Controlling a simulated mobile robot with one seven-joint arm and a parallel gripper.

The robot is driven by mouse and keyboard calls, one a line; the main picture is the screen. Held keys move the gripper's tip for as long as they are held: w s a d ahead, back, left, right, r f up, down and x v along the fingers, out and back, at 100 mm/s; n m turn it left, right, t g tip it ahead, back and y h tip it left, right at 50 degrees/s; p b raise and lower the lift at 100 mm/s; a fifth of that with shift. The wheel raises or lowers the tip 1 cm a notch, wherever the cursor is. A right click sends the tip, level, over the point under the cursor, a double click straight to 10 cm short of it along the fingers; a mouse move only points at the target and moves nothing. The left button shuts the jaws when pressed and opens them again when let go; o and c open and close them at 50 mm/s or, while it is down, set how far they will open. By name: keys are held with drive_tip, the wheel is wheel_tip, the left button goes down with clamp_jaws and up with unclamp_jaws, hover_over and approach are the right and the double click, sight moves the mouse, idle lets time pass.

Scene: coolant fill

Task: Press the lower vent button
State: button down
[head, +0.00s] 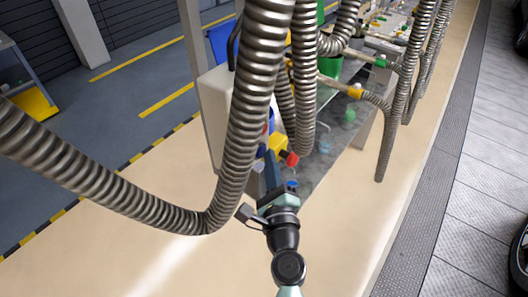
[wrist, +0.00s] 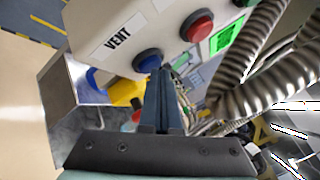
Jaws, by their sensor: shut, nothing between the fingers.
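In the wrist view, a pale panel carries a VENT label (wrist: 117,38). A round blue button (wrist: 148,60) with a dark collar sits beside the label, near the panel's lower edge. A red button (wrist: 197,26) sits further up and to the right. My gripper (wrist: 161,72) is shut and empty, its fingertips overlapping the blue button's lower right edge in the picture. I cannot tell whether they touch it. In the head view, my gripper (head: 271,168) is beside the pale cabinet (head: 214,105); the buttons are mostly hidden there by a hose.
Thick ribbed metal hoses (head: 253,110) hang across the head view, close to my arm. In the wrist view, a hose (wrist: 247,95) passes right of the fingers. A green display (wrist: 224,37) is beside the red button. A yellow part (wrist: 125,92) lies below the panel.

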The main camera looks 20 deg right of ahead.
drive_tip(key=shift+w+a, duration=0.15)
idle(0.3)
drive_tip(key=shift+s+d, duration=0.6)
drive_tip(key=shift+s, duration=0.15)
drive_tip(key=shift+s+d+b, duration=0.2)
drive_tip(key=shift+s+d, duration=0.6)
drive_tip(key=shift+s, duration=0.2)
drive_tip(key=shift+s+d+b, duration=0.2)
drive_tip(key=shift+s+d, duration=0.55)
drive_tip(key=shift+s, duration=0.25)
